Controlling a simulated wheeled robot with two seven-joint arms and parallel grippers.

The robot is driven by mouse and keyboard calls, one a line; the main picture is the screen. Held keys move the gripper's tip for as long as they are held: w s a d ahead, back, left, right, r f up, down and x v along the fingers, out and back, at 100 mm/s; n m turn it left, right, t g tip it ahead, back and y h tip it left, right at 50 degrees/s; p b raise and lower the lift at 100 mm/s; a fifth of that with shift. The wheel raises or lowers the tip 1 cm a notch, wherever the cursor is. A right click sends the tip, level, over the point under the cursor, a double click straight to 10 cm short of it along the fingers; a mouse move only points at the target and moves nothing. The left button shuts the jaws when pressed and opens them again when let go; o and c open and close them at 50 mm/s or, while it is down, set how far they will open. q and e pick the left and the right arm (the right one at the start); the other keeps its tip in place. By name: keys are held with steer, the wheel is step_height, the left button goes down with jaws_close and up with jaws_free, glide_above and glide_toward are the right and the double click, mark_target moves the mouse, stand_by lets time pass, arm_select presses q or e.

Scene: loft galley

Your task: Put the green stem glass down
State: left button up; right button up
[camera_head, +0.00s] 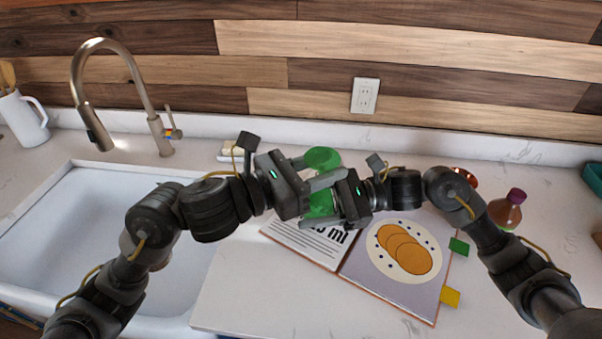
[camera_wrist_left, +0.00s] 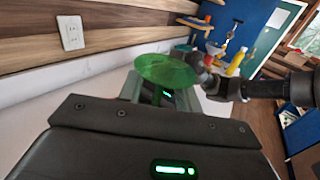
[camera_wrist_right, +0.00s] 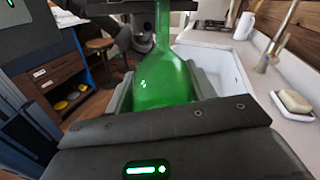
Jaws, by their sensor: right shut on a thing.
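The green stem glass (camera_head: 322,158) is in the air between my two grippers, above an open book. Its round green end faces up in the head view and shows as a flat disc in the left wrist view (camera_wrist_left: 166,70). My right gripper (camera_head: 318,206) is shut on the glass, and the green body lies between its fingers in the right wrist view (camera_wrist_right: 163,75). My left gripper (camera_head: 318,172) is close beside the glass with its fingers apart, just under the disc. The fingers hide the middle of the glass.
The open book (camera_head: 300,246) lies on the counter below the grippers. A brown bottle (camera_head: 506,210) stands to the right. The sink (camera_head: 70,235) and faucet (camera_head: 150,110) are left, with a soap dish (camera_head: 230,155) at the back. The counter in front of the book is clear.

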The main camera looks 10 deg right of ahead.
arm_select(q)
steer(key=shift+w+d, duration=0.25)
steer(key=shift+d, duration=0.4)
jaws_close()
arm_select(e)
steer(key=o, duration=1.1)
